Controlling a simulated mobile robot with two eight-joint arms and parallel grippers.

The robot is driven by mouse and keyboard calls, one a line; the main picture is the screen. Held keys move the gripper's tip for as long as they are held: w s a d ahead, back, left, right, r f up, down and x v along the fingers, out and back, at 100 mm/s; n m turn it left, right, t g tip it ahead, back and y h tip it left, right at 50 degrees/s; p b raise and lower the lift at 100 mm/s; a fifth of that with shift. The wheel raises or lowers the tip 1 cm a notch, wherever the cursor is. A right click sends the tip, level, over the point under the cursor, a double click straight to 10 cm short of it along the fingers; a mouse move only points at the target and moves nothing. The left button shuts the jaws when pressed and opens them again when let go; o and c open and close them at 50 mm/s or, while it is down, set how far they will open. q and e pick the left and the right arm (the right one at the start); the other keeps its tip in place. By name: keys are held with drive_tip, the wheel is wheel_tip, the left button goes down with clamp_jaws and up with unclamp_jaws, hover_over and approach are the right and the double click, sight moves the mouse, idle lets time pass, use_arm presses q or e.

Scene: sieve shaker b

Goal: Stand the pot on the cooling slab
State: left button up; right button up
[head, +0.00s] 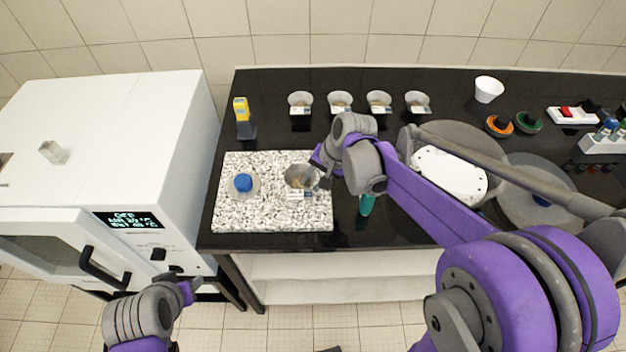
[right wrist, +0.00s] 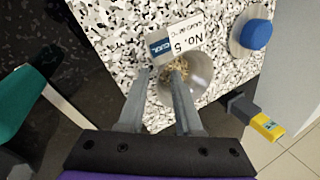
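The pot (head: 299,178) is a grey metal bowl with pale grains inside and a white tag reading "No. 5". It appears to stand upright on the speckled black-and-white cooling slab (head: 277,217), right of the slab's middle. In the right wrist view the pot (right wrist: 203,78) shows close up over the slab (right wrist: 112,38). My right gripper (head: 322,176) is at the pot's right side. Its fingers (right wrist: 164,72) are apart, one over the pot's inside and one outside the near rim. My left gripper (head: 188,290) is low at the left, away from the slab; its fingers are unclear.
A blue-knobbed lid (head: 243,184) lies on the slab's left part. A yellow-topped device (head: 242,116) stands behind the slab. Several similar pots (head: 340,102) line the back of the black bench. A teal object (head: 366,204) is right of the slab. A white oven (head: 110,130) stands left.

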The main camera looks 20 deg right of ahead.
drive_tip(key=v, duration=1.1)
drive_tip(key=s+f+n+t+h, duration=0.1)
drive_tip(key=s+f+n, duration=0.3)
drive_tip(key=s, duration=0.3)
drive_tip(key=s+f+n+t+h, duration=0.2)
drive_tip(key=s+f+n, duration=0.2)
drive_tip(key=s, duration=0.3)
drive_tip(key=shift+s+a+p, duration=0.25)
drive_tip(key=shift+a+p, duration=0.05)
drive_tip(key=shift+p, duration=0.05)
